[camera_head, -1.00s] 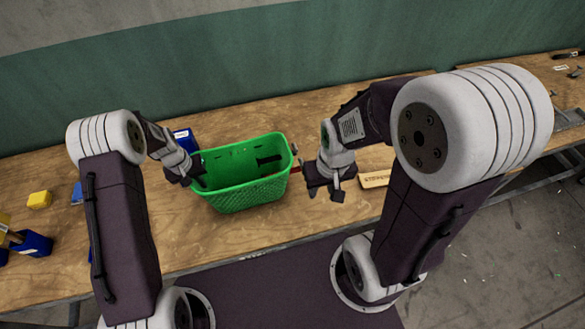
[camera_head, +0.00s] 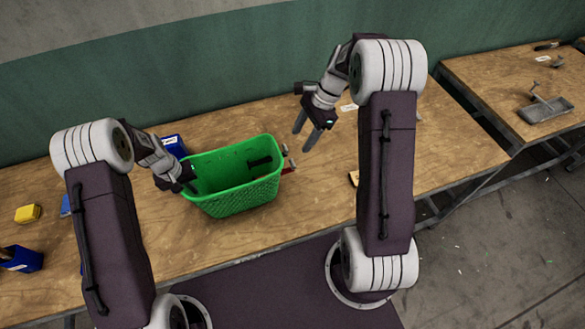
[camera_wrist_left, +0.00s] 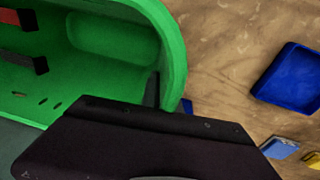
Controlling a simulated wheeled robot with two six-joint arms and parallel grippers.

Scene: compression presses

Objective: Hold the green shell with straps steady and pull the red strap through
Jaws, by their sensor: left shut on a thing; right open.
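The green shell (camera_head: 232,190) is a basket-like tub standing upright on the wooden bench. My left gripper (camera_head: 188,184) is shut on its left rim; the fingertips are partly hidden. A red strap (camera_head: 289,169) sticks out at the right end of the shell, beside small grey tabs. A dark strap end (camera_head: 260,161) shows on the inner wall. My right gripper (camera_head: 304,140) is open and empty, apart from the shell, behind and right of the strap.
A blue bin (camera_head: 173,144) stands behind the shell's left end. A yellow block (camera_head: 27,213) and another blue bin (camera_head: 22,258) are at the left. The bench (camera_head: 440,155) is mostly clear at right. A second table (camera_head: 490,75) with a grey tray (camera_head: 545,109) stands beyond.

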